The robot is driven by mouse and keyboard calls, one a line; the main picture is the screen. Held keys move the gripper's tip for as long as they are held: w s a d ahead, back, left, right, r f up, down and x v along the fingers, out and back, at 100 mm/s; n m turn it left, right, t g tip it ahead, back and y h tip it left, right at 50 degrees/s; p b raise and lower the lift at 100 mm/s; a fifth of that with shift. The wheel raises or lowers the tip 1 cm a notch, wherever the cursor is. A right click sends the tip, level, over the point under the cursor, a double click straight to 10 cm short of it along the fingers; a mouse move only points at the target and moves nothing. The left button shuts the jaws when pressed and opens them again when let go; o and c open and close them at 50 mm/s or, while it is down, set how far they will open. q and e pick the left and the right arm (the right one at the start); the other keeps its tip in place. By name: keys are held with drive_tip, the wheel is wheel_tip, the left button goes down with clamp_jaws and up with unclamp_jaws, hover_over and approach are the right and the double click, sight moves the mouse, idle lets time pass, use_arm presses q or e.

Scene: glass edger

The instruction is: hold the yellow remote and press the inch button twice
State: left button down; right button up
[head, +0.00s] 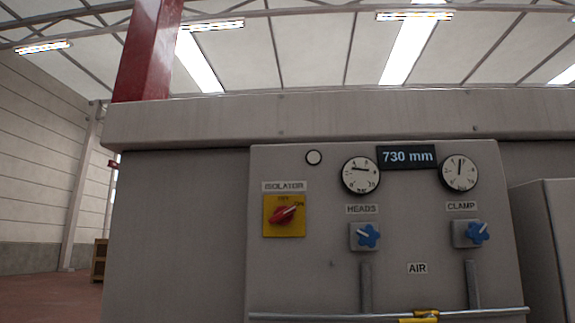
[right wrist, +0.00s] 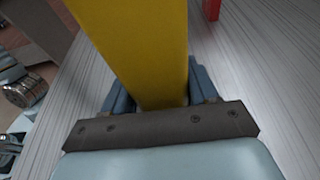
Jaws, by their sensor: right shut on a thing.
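In the right wrist view the yellow remote (right wrist: 140,45) is a long yellow block. My right gripper (right wrist: 155,95) is shut on it, with a dark blue-grey finger on each side. The remote runs up and out of the top of that view. No button shows on the part in sight, so I cannot see the inch button. In the head view neither gripper shows. A small yellow piece (head: 418,320) is at the bottom edge by the rail; I cannot tell what it belongs to. My left gripper is not in view.
A grey machine panel (head: 330,235) faces me, with two gauges, a display (head: 407,157) reading 730 mm, a red isolator switch (head: 283,215) and blue knobs. A metal rail (head: 310,317) crosses its lower edge. A red item (right wrist: 212,9) is at the top of the wrist view.

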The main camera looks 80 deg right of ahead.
idle(0.3)
drive_tip(key=o, duration=0.9)
drive_tip(key=v, duration=1.2)
